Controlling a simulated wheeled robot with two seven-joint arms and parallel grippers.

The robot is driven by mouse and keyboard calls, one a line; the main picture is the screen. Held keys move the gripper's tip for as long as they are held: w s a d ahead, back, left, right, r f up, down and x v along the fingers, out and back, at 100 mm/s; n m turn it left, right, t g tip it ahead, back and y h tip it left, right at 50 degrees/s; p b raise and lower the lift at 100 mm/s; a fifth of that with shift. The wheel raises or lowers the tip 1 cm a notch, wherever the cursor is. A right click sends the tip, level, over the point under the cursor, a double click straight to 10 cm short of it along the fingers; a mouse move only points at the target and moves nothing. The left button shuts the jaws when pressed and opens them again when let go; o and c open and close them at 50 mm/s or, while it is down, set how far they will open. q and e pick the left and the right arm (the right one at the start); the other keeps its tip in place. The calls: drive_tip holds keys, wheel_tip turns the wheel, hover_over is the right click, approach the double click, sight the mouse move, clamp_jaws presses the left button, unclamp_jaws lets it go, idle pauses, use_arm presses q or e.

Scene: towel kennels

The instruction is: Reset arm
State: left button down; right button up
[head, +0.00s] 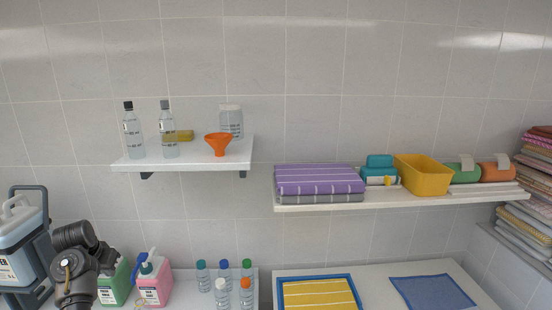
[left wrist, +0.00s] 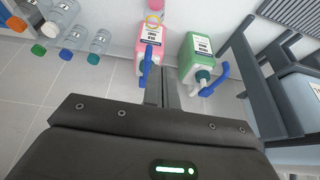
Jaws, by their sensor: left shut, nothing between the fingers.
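My left arm comes in at the lower left of the head view, and its gripper (head: 108,262) is in front of the green jug (head: 116,284), partly covering it. In the left wrist view my left gripper's two fingers (left wrist: 161,88) are together with nothing between them. Beyond the fingers are a pink jug (left wrist: 154,38) and the green jug (left wrist: 197,52), both apart from any grip. My right gripper is in neither view.
Several small capped bottles (head: 222,290) stand right of the pink jug (head: 155,284). A grey rack (head: 45,250) holds a pale blue canister (head: 15,258) at far left. A white shelf (head: 190,163) with bottles and an orange funnel (head: 218,142) is above. Folded towels (head: 320,180) lie on another shelf.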

use_arm(q)
drive_tip(key=s+d+f+m+g+y, duration=0.1)
drive_tip(key=s+d+f+m+y, duration=0.1)
drive_tip(key=s+d+f, duration=1.45)
drive_tip(key=s+d+r+m+h, duration=0.1)
drive_tip(key=s+d+h, duration=0.1)
drive_tip(key=s+d, duration=0.6)
drive_tip(key=s+d+h, duration=0.1)
drive_tip(key=s+d, duration=0.3)
drive_tip(key=s, duration=0.9)
wheel_tip(320, 180, down, 36)
drive_tip(key=s+g+b, duration=0.1)
drive_tip(key=s+b, duration=0.1)
drive_tip(key=b, duration=0.7)
drive_tip(key=s+a+f+g+b, duration=0.1)
drive_tip(key=s+f+b, duration=0.4)
drive_tip(key=s+f, duration=1)
wheel_tip(320, 180, down, 5)
drive_tip(key=shift+s+a+r+m+g, duration=0.15)
drive_tip(key=shift+s+a+m+g, duration=0.15)
drive_tip(key=shift+a, duration=0.45)
